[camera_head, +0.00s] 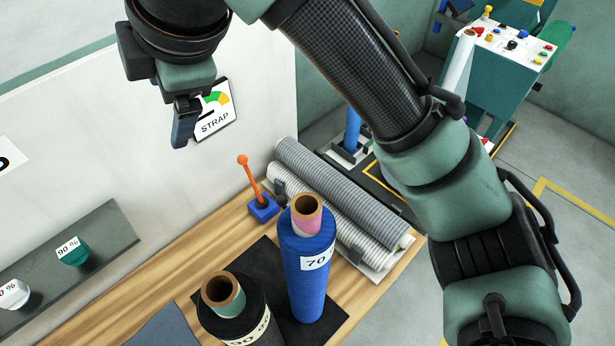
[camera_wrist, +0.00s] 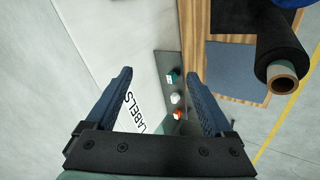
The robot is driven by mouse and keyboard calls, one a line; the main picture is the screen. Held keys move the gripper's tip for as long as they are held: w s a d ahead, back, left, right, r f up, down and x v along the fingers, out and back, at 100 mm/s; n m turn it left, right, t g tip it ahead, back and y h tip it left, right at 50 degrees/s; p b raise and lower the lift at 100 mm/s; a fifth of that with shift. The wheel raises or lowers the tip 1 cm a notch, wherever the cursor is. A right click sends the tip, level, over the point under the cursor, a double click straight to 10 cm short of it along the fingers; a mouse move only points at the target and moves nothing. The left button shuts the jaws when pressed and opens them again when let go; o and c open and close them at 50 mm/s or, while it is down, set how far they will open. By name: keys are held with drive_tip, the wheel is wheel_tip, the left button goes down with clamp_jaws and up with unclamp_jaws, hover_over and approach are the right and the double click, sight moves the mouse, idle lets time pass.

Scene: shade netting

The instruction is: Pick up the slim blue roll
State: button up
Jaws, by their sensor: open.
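The slim blue roll (camera_head: 304,272) stands upright on a black mat (camera_head: 262,262) on the wooden bench, with a pink-and-tan core at its top and a white "70" label. In the wrist view only a bit of blue (camera_wrist: 288,3) shows at the top right edge. My gripper (camera_head: 184,128) is high at the upper left in the head view, in front of the white panel and well apart from the roll. In the wrist view its two fingers (camera_wrist: 158,90) are spread with nothing between them.
A thicker black roll (camera_head: 238,315) stands close to the left of the blue one, and shows in the wrist view (camera_wrist: 270,45). Grey rolls (camera_head: 345,195) lie behind right. An orange lever (camera_head: 250,178) stands on the bench (camera_head: 195,240). Knobs sit on a grey strip (camera_head: 108,225).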

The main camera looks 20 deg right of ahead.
drive_tip(key=s+d+f+n+g+h, duration=0.1)
drive_tip(key=s+d+f+g+h, duration=0.15)
drive_tip(key=s+d, duration=0.3)
drive_tip(key=s+d+f+n+g+h, duration=0.1)
drive_tip(key=s+d+g, duration=0.3)
drive_tip(key=d, duration=0.3)
drive_tip(key=p, duration=0.1)
approach(306, 210)
drive_tip(key=s, duration=0.2)
drive_tip(key=shift+t, duration=0.25)
drive_tip(key=shift+a+f+p, duration=0.15)
drive_tip(key=shift+f+p, duration=1.55)
drive_tip(key=shift+f, duration=2)
drive_tip(key=shift+c, duration=0.4)
clamp_jaws()
drive_tip(key=shift+r, duration=0.1)
